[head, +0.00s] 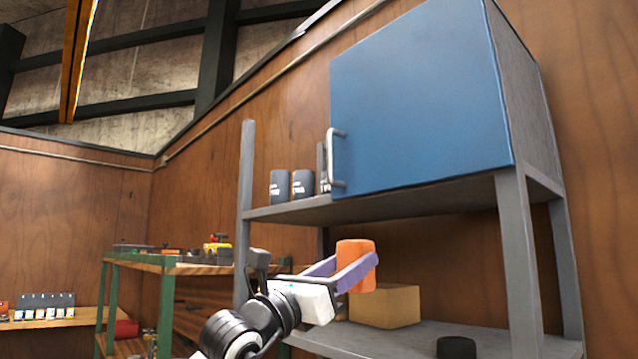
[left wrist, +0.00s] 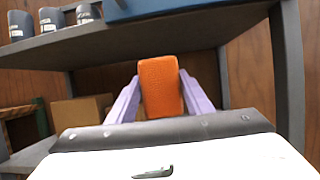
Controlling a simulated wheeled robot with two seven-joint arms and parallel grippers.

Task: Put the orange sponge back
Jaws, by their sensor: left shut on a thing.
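The orange sponge (head: 356,262) is held upright between the purple fingers of my left gripper (head: 352,272). In the left wrist view the sponge (left wrist: 160,86) stands between both fingers of the left gripper (left wrist: 160,95), which is shut on it. In the head view the sponge is in front of the space between the upper and lower shelves of the grey rack, with a cardboard box (head: 385,306) behind it. My right gripper is not in view.
The upper shelf (head: 400,203) carries several dark cans (head: 303,186) and a blue cabinet (head: 420,105) with a closed door. The lower shelf (head: 405,340) holds the box and a black round object (head: 456,347). A grey post (head: 519,265) stands at the right.

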